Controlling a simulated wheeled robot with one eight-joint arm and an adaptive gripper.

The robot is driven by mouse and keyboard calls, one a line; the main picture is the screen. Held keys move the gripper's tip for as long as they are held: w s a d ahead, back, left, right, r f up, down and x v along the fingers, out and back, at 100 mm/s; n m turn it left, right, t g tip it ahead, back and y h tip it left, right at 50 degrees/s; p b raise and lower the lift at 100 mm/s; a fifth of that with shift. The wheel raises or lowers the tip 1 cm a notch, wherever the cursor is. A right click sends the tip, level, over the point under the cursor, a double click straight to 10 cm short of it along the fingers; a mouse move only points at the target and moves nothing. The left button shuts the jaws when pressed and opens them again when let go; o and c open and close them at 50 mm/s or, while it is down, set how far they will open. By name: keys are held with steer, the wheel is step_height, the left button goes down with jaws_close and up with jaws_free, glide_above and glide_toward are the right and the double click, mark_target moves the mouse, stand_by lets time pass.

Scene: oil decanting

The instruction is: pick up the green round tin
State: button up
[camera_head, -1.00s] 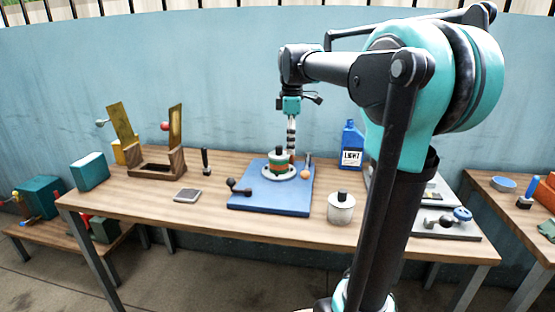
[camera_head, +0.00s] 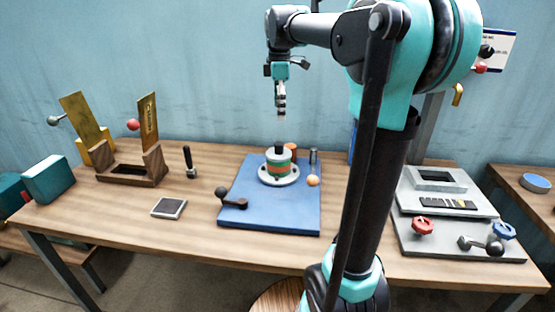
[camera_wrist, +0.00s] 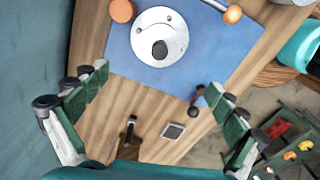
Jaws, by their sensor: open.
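A round thing with green and orange bands (camera_head: 279,169), a pale top and a black knob stands on a pale disc on the blue board (camera_head: 240,215). It is the only round green-sided thing I make out, and may be the green tin. My gripper (camera_head: 281,113) hangs above it, apart from it, pointing down. In the wrist view my gripper (camera_wrist: 155,78) is open, with its green-padded fingers wide apart and nothing between them. There the pale round top (camera_wrist: 160,25) with its black knob lies beyond the fingertips, near the upper edge; the green side is hidden.
On the board are a crank handle (camera_head: 232,198), an orange ball (camera_head: 313,181) and an orange cylinder (camera_head: 291,150). A wooden stand (camera_head: 130,175) and a dark-screened square (camera_head: 169,207) are left. A grey fixture (camera_head: 445,205) is right. My arm hides part of the table.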

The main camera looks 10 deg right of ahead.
mark_target(279, 154)
step_height(279, 154, down, 16)
steer(key=shift+a+f, duration=0.1)
steer(key=shift+a, duration=0.05)
stand_by(0.5)
steer(key=c, duration=1.7)
